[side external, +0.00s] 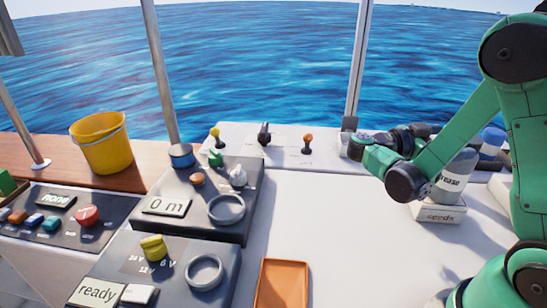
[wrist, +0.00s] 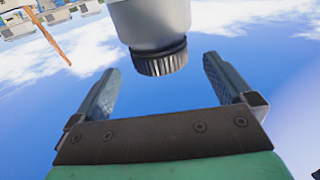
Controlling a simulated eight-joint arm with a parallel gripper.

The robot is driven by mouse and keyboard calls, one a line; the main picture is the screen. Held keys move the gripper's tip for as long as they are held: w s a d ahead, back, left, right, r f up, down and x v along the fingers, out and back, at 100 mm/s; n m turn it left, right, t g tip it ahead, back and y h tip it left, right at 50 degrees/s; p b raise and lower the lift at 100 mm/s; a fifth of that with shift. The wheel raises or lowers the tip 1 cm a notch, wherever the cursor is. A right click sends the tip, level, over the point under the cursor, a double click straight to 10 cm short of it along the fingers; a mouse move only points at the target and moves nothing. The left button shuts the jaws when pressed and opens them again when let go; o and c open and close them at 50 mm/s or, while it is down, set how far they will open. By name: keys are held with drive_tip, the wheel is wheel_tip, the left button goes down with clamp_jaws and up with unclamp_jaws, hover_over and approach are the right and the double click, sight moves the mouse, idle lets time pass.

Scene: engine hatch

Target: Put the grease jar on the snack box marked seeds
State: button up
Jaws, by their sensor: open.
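The grease jar (side external: 459,170) is a grey cylinder, its label partly hidden by my arm. It appears upright on the white snack box marked seeds (side external: 438,215). In the wrist view the jar (wrist: 150,22) shows upside down with a dark ribbed lid. My gripper (wrist: 168,72) is open, with its fingers on either side of the lid and visible gaps to both. In the side view my gripper (side external: 424,131) is beside the upper part of the jar, partly hidden by my arm.
A blue-capped container (side external: 492,137) stands behind the jar at right. An orange tray (side external: 282,286) lies at the front. Dark control panels (side external: 180,215) and a yellow bucket (side external: 102,145) are at left. The white counter (side external: 330,215) between is clear.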

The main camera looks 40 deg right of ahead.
drive_tip(key=w+a+r+n+t+h, duration=0.1)
drive_tip(key=w+r+n+t+h, duration=0.4)
drive_tip(key=w+r+t, duration=0.5)
drive_tip(key=w+a+r+n+t+y, duration=0.4)
drive_tip(key=w+a+n+t+y, duration=0.6)
drive_tip(key=t, duration=0.9)
drive_tip(key=s+a+f+n+g+y, duration=0.3)
drive_tip(key=a+f+n+g+y, duration=0.2)
drive_tip(key=a+f+n+y, duration=0.55)
drive_tip(key=s+d+f+m+g, duration=0.1)
drive_tip(key=s+d+f+g, duration=0.1)
drive_tip(key=s+f+g, duration=0.3)
drive_tip(key=s+g, duration=0.3)
drive_tip(key=s, duration=0.2)
drive_tip(key=shift+f, duration=0.25)
drive_tip(key=shift+w+m, duration=0.1)
drive_tip(key=shift+m, duration=0.15)
